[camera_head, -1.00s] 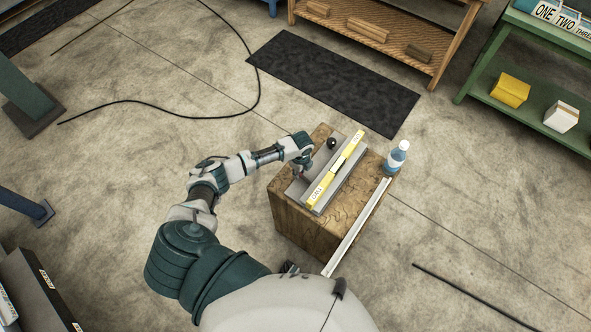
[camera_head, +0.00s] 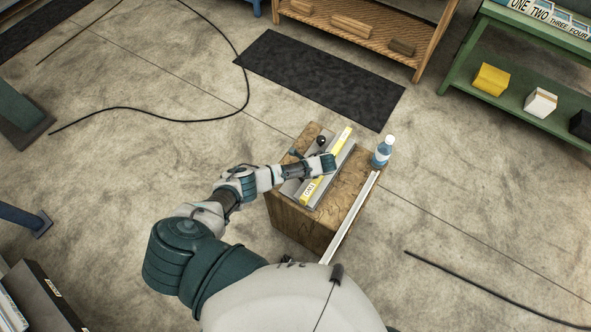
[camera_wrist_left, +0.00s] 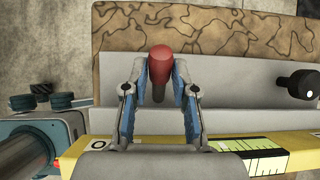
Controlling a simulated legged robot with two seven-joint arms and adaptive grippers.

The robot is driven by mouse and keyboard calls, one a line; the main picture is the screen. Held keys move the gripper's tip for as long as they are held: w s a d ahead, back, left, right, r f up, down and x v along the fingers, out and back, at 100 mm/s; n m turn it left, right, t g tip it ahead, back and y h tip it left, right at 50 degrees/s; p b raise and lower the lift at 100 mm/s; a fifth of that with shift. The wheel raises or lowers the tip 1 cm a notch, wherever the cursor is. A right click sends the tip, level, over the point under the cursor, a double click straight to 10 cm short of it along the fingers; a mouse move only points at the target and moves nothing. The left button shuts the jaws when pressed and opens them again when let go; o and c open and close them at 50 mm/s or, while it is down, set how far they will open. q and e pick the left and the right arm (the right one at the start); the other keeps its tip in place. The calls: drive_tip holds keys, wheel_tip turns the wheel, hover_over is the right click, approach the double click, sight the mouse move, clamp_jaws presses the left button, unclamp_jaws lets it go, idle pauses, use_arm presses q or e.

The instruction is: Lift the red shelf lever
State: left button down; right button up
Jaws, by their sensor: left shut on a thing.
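The red shelf lever (camera_wrist_left: 160,62) shows in the left wrist view as a red knob on a short dark stem. It stands against the grey fixture (camera_wrist_left: 240,119). My left gripper (camera_wrist_left: 161,72) has its two blue-sided fingers on either side of the knob and is shut on it. In the head view my left arm reaches over the grey fixture and its yellow strip (camera_head: 340,145); my wrist hides the middle of the strip. The red lever cannot be made out there. My right gripper is not in view.
The fixture lies on a wooden block (camera_head: 290,218). A black knob (camera_head: 321,140) stands beside the strip. A blue bottle (camera_head: 381,153) and a white rail (camera_head: 350,218) are at the block's right side. A dark mat (camera_head: 320,80) lies on the floor behind.

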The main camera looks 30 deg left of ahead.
use_arm(q)
drive_tip(key=shift+s+d+f, duration=0.1)
drive_tip(key=shift+d+f, duration=0.05)
drive_tip(key=shift+d, duration=0.25)
drive_tip(key=c, duration=1.3)
unclamp_jaws()
drive_tip(key=o, duration=0.4)
drive_tip(key=shift+d+r, duration=0.25)
drive_tip(key=shift+r, duration=0.25)
drive_tip(key=v, duration=1.1)
drive_tip(key=shift+w+d, duration=0.1)
drive_tip(key=shift+w, duration=0.1)
drive_tip(key=shift+f, duration=0.1)
